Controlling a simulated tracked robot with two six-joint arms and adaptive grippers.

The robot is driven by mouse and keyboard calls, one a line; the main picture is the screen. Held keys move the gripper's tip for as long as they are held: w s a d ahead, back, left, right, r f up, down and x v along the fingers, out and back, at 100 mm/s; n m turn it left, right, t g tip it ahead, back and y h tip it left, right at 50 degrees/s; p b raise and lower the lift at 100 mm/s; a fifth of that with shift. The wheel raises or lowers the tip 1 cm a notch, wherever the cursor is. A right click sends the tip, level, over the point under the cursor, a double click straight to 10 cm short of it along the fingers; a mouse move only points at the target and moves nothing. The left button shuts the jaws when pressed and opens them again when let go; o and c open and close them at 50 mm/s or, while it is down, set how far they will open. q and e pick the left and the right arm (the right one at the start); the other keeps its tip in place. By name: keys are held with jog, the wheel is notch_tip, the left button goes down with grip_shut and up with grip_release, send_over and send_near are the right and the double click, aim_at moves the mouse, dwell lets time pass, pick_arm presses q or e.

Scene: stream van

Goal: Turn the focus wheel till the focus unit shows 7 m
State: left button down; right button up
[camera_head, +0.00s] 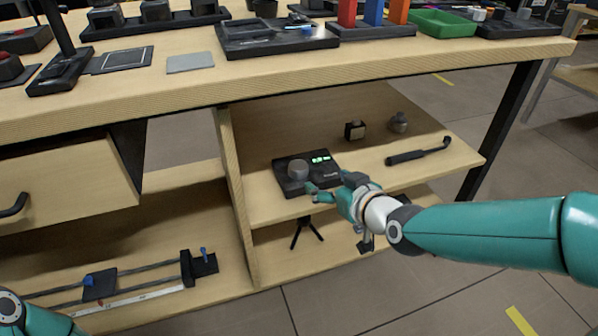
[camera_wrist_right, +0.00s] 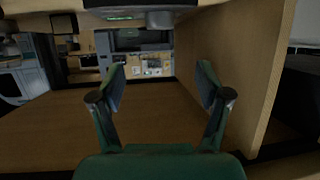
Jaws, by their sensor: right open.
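The focus unit (camera_head: 284,186) is a dark box on the pulled-out shelf under the table. Its grey round focus wheel (camera_head: 298,168) stands up on the left of its top. A small lit green display (camera_head: 320,157) sits right of the wheel; its digits are too small to read. My right gripper (camera_head: 312,192) is open at the unit's front edge, close to the wheel, with nothing visible between the fingers. In the right wrist view the open fingers (camera_wrist_right: 162,78) point forward, and the wheel (camera_wrist_right: 160,19) and green display (camera_wrist_right: 119,17) show at the top edge. My left gripper is out of view.
A black handle-like tool (camera_head: 417,152), a small dark block (camera_head: 355,130) and a grey rounded object (camera_head: 398,122) lie on the shelf to the right. The tabletop (camera_head: 300,75) overhangs from above. A small black tripod (camera_head: 306,232) stands below the shelf.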

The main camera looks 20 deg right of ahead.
aim_at(299, 167)
jog(key=b+x, duration=0.3)
jog(key=x, duration=1.2)
jog(key=shift+w+f+b, duration=0.15)
jog(key=shift+f+b, duration=0.1)
jog(key=shift+b, duration=0.1)
